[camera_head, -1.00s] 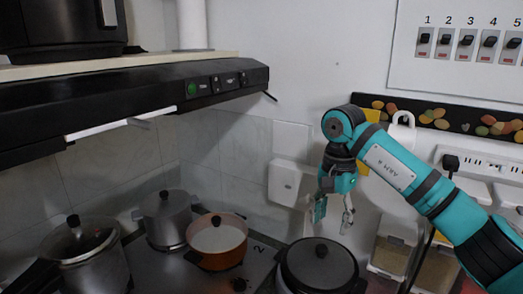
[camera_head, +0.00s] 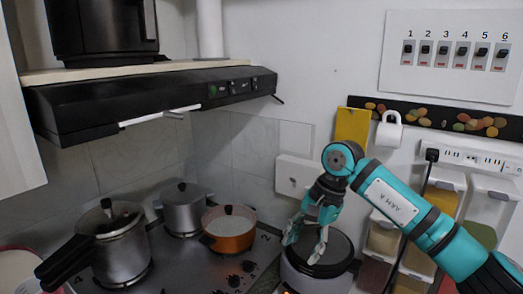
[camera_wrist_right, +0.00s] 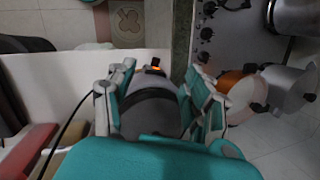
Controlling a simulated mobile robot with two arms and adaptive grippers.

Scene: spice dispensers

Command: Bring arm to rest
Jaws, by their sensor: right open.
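My right arm (camera_head: 390,200) comes in from the right, bent at the elbow. My right gripper (camera_head: 304,248) points down in front of a round cooker with a dark lid (camera_head: 335,252) and hides part of it. In the right wrist view, the fingers of the gripper (camera_wrist_right: 155,110) are spread apart. The cooker (camera_wrist_right: 150,118), with a small orange light, shows between and beyond them. I cannot tell whether a finger touches it. Nothing is seen held. My left gripper is not in view.
A pressure cooker (camera_head: 122,252), a steel pot (camera_head: 184,213) and an orange pan (camera_head: 230,240) stand on the stove at left. A black hood (camera_head: 150,100) juts out above. Spice dispensers (camera_head: 440,195) hang on the wall behind my arm, below numbered switches (camera_head: 455,55).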

